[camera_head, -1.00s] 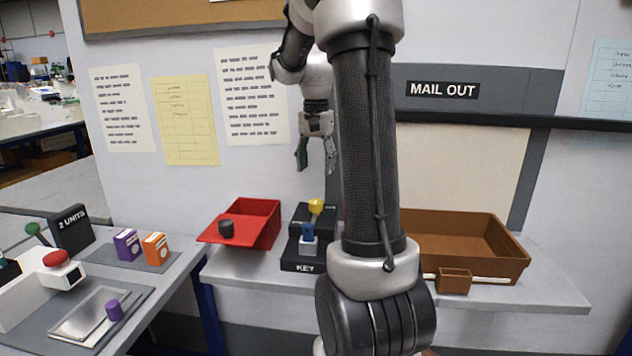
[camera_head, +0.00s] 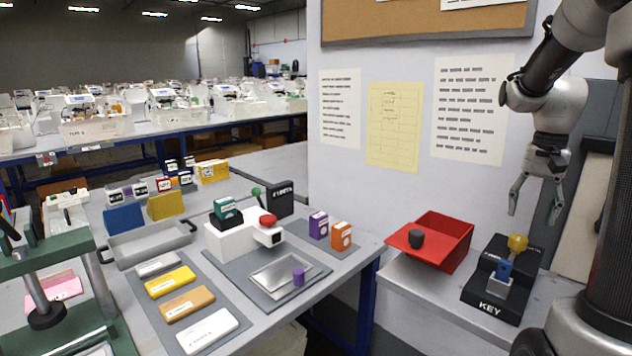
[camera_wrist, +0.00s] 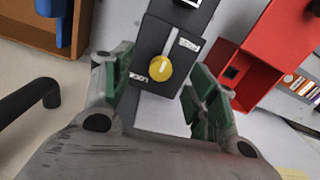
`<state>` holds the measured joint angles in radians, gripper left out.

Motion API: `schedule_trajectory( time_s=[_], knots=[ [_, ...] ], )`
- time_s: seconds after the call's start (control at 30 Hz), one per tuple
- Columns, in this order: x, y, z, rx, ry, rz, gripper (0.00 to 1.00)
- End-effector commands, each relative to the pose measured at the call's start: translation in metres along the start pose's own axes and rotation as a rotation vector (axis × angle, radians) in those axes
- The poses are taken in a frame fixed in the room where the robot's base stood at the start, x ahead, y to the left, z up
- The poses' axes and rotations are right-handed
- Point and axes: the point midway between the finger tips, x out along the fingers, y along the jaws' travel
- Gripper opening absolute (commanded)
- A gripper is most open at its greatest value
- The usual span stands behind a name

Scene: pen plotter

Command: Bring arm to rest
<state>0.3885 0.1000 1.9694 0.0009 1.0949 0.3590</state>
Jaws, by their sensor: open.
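My gripper (camera_head: 537,196) hangs in the air at the right of the head view, in front of the wall, pointing down. Its green-padded fingers are apart with nothing between them. It also shows in the wrist view (camera_wrist: 160,95), above the black key stand. The key stand (camera_head: 480,296), marked KEY, sits on the right-hand shelf with a yellow knob (camera_head: 517,243) and a blue piece (camera_head: 504,270) on it. In the wrist view the yellow knob (camera_wrist: 159,68) appears between the fingers but well below them.
The left bench holds a white device (camera_head: 235,238), purple and orange boxes (camera_head: 341,236), coloured blocks and a green press (camera_head: 50,260). The wrist view shows a brown tray (camera_wrist: 30,30).

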Motion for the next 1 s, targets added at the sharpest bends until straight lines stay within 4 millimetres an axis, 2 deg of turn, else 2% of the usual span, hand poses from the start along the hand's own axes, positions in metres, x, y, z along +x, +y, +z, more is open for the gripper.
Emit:
schedule_trajectory(
  time_s=[0.03,0.27,0.4,0.5,0.6,0.67,0.8,1.0],
  knots=[
    [-0.004,0.001,0.021,-0.069,0.017,-0.005,0.58],
    [-0.012,0.001,0.108,-0.375,0.102,-0.028,0.58],
    [-0.013,0.004,0.167,-0.549,0.187,-0.051,0.58],
    [-0.012,0.007,0.199,-0.628,0.249,-0.075,0.58],
    [-0.014,0.008,0.219,-0.676,0.303,-0.100,0.58],
    [-0.018,0.007,0.225,-0.699,0.334,-0.115,0.58],
    [-0.029,0.002,0.231,-0.732,0.382,-0.140,0.58],
    [-0.029,0.000,0.231,-0.738,0.380,-0.141,0.58]
  ],
)
